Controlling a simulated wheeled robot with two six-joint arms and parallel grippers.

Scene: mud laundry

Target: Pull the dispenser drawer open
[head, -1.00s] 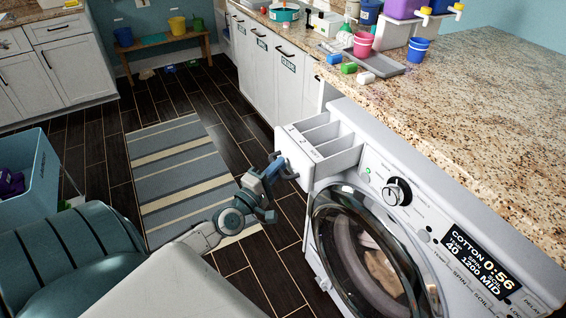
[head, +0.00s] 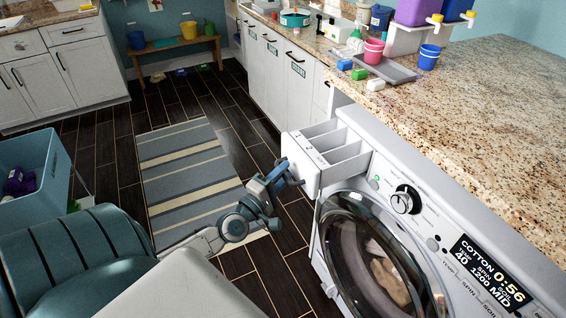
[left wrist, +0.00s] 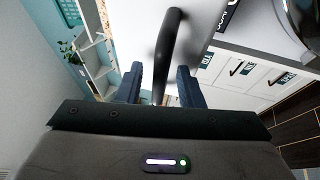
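The dispenser drawer (head: 318,158) is white with several compartments and stands pulled out of the washing machine (head: 400,215) at its upper left corner. In the head view my left gripper (head: 290,174) is at the drawer's front face, and its fingers partly hide the handle. In the left wrist view the dark curved handle (left wrist: 167,48) runs between the two blue fingers of this gripper (left wrist: 160,88). My right gripper is out of view.
The washer's round door (head: 375,260) is below the drawer. The granite counter (head: 480,110) runs above the machine, with a grey tray (head: 388,70) and small coloured items. A striped rug (head: 190,180) lies on the dark floor, and a blue bin (head: 35,180) stands left.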

